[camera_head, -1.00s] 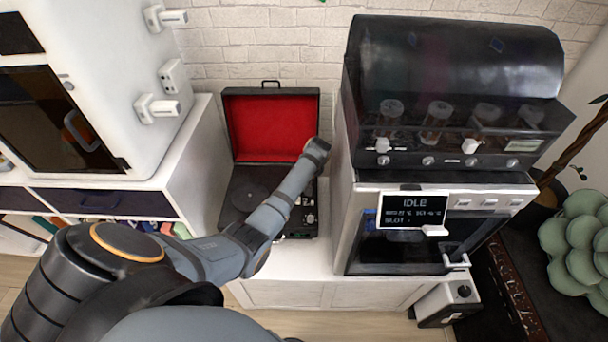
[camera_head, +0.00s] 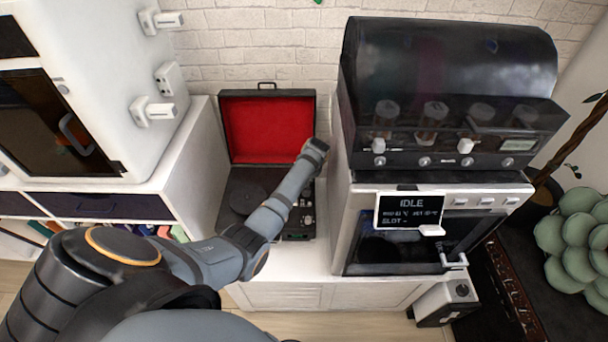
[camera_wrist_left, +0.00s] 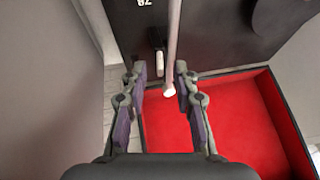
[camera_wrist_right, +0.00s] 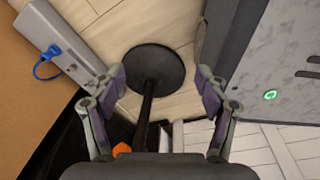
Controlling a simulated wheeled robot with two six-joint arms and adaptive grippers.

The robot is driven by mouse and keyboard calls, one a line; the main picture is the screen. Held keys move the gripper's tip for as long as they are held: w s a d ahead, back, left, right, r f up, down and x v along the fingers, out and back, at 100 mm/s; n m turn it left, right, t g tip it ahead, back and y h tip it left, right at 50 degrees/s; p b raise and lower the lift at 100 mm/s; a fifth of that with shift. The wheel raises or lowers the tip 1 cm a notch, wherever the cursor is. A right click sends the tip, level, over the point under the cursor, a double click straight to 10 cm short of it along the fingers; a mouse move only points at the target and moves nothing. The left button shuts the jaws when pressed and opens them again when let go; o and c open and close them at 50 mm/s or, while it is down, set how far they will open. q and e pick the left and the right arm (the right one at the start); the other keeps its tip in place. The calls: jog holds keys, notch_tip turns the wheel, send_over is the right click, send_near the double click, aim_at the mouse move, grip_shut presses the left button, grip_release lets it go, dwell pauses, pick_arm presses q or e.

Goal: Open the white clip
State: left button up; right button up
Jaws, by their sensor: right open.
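A small white piece (camera_wrist_left: 158,58) sits in a dark slot on the black deck of the record player (camera_head: 240,195); I cannot tell whether it is the white clip. A pale rod with a white end (camera_wrist_left: 168,90) runs down beside it in the left wrist view. My left gripper (camera_wrist_left: 160,72) is open, with its fingers on either side of the rod's end and nothing visibly gripped. In the head view my left arm reaches over the player's right side, and its fingers are hidden. My right gripper (camera_wrist_right: 160,76) is open and empty, over the floor.
The player's red-lined lid (camera_head: 268,130) stands open against the brick wall. A black and silver machine (camera_head: 430,235) with a display reading IDLE stands close to the right. A white cabinet (camera_head: 85,90) is at the left. A dark stand with a round base (camera_wrist_right: 155,68) is below the right gripper.

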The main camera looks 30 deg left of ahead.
pick_arm(q)
jog(key=v, duration=1.1)
jog(key=shift+r, duration=0.3)
